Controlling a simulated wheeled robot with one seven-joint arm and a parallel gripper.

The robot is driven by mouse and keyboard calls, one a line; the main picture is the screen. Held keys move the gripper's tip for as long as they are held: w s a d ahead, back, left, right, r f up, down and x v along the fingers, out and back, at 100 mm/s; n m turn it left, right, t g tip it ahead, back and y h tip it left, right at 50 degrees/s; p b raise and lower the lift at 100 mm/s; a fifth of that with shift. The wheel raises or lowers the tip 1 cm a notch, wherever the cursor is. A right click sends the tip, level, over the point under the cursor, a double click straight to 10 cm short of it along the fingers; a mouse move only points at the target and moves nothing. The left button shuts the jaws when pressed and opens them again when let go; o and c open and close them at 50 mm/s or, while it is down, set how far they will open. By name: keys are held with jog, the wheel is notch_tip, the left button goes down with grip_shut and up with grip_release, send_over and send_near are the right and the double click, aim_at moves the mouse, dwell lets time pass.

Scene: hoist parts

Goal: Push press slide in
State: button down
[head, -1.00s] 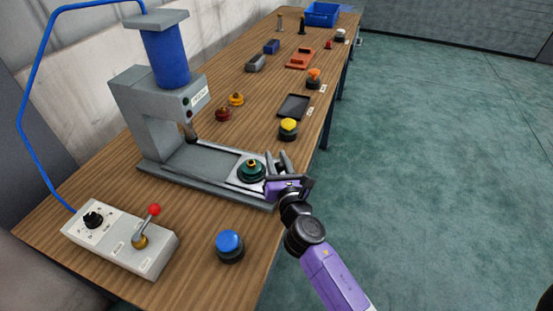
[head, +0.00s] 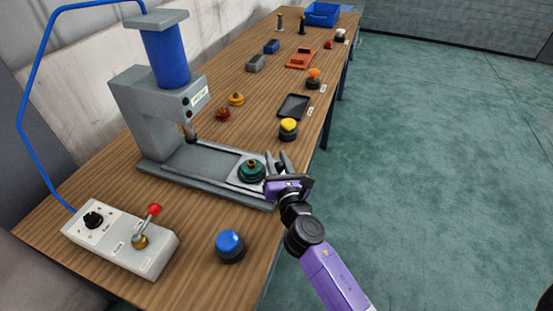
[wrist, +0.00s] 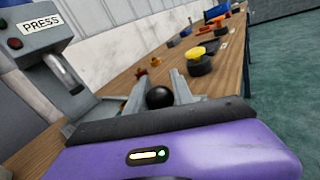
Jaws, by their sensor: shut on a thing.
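The press (head: 150,115) is a grey frame with a blue cylinder on top, standing at the left of the table; its labelled head also shows in the wrist view (wrist: 38,35). Its slide (head: 238,180) is drawn out toward the right end of the base rails, with a green part with a brass top (head: 251,170) on it. My gripper (head: 278,165) is at the slide's outer right end. In the wrist view its fingers (wrist: 178,92) are closed around a black ball knob (wrist: 159,96), which is the slide's handle. The slide's body is mostly hidden there.
A control box (head: 120,238) with a red-ball lever and a blue button (head: 230,245) stand at the front. A yellow button (head: 288,128), a dark tray (head: 294,106) and red and yellow parts lie beyond. The rail channel (head: 200,162) between slide and press is clear.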

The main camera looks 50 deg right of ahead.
jog(key=w+a, duration=0.1)
jog(key=w, duration=0.2)
jog(key=w+a+b, duration=0.1)
jog(key=w, duration=0.2)
jog(key=w+a, duration=0.1)
jog(key=w, duration=0.2)
jog(key=shift+a+b, duration=0.15)
jog(key=shift+b, duration=0.2)
jog(key=c, duration=1.1)
grip_release()
send_over(251, 184)
jog(key=shift+c, duration=0.2)
